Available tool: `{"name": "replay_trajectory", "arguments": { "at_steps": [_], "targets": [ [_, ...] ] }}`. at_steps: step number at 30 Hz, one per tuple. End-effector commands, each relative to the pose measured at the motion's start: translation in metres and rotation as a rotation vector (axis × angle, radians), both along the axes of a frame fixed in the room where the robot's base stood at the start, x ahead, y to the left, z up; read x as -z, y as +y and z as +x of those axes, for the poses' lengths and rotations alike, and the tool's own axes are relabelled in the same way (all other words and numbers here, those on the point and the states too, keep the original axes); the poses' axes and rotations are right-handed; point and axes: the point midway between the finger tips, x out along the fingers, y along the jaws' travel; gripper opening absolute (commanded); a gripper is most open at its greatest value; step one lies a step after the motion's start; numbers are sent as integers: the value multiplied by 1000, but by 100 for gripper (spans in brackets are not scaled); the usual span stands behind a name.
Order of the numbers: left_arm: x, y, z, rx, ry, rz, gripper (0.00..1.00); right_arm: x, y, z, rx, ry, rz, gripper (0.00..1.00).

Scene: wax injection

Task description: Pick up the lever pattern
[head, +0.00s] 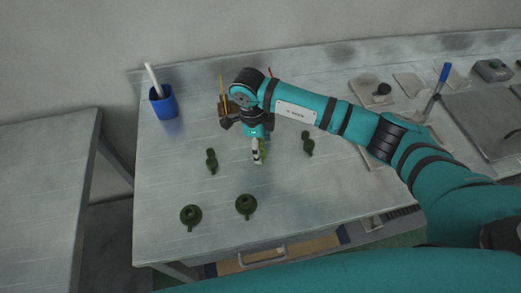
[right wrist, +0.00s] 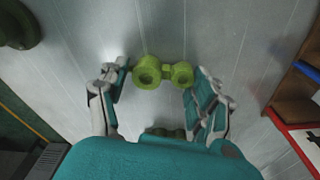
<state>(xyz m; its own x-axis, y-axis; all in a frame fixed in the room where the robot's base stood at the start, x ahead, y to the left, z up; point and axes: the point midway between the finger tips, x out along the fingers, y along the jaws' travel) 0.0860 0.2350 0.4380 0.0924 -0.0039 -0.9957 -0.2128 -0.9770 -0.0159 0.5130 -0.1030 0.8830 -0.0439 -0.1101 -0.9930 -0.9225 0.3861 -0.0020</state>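A bright green lever pattern (right wrist: 163,73), two joined round bosses with holes, lies on the metal table between my right gripper's fingers in the right wrist view. In the head view only a sliver of bright green (head: 263,150) shows beside the gripper. My right gripper (head: 258,157) points down at the table. Its fingers (right wrist: 163,80) are spread in the right wrist view, with a gap at the left finger; I cannot tell whether the right finger touches the pattern. Darker two-lobed pieces stand to the left (head: 211,161) and right (head: 307,144). My left gripper is out of view.
Two round dark green pieces (head: 191,215) (head: 246,206) sit near the front edge. A blue cup (head: 164,103) with a white stick stands at the back left. A brown holder (head: 226,104) is behind the gripper. Light slabs (head: 368,86) lie at the right.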

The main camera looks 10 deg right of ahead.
Motion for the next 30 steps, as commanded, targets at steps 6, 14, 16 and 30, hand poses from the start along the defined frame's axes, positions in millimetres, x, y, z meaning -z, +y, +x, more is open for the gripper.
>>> {"name": "replay_trajectory", "arguments": {
  "at_steps": [6,14,16,30],
  "targets": [
    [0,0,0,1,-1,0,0,2,0,-1,0,4,-2,37],
    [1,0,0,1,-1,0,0,2,-1,-2,0,5,-2,36],
    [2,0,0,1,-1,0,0,1,-1,-2,0,5,-2,36],
    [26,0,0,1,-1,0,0,-34,-19,-34,-2,1,-3,36]
  ]
}}
